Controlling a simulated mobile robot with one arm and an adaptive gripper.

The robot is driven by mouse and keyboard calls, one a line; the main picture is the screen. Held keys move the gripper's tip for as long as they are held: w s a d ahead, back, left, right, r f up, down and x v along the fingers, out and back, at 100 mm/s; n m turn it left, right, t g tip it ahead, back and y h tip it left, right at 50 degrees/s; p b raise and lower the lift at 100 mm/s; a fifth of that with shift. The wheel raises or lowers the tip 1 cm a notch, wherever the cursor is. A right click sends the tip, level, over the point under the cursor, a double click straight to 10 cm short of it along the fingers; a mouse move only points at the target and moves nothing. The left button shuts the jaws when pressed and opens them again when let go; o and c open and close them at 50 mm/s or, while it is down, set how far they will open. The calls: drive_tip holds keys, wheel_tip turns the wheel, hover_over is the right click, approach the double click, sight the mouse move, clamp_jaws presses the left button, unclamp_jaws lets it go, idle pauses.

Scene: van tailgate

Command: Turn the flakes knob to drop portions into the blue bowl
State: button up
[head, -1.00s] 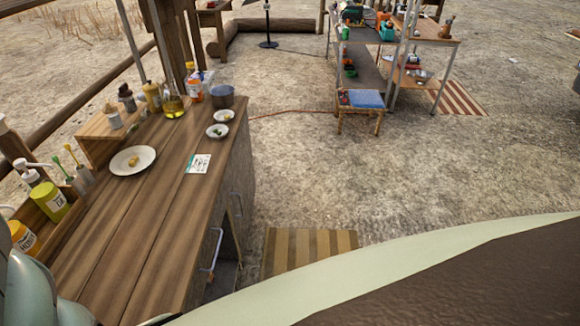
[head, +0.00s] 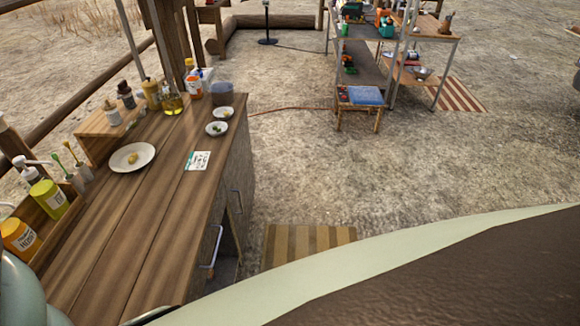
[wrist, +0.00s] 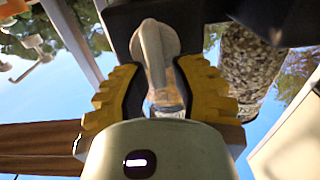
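In the wrist view, a pale grey knob (wrist: 155,45) with a raised grip stands between the two yellow ridged fingers of my gripper (wrist: 165,85). The fingers are apart, one on each side of the knob, with gaps showing beside its narrow grip. A clear cylinder of speckled brown flakes (wrist: 250,65) is to the right, partly behind a dark housing. I cannot make out a blue bowl for certain in either view. My gripper is outside the head view.
In the head view, the wooden counter (head: 135,225) holds a white plate (head: 131,157), two small dishes, a blue-grey pot (head: 221,93) and several bottles. A shelf rack (head: 385,60) stands behind on open sandy ground.

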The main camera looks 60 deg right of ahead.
clamp_jaws()
drive_tip(key=shift+f, duration=0.1)
drive_tip(key=shift+d+f, duration=0.15)
drive_tip(key=shift+f, duration=0.05)
idle(0.5)
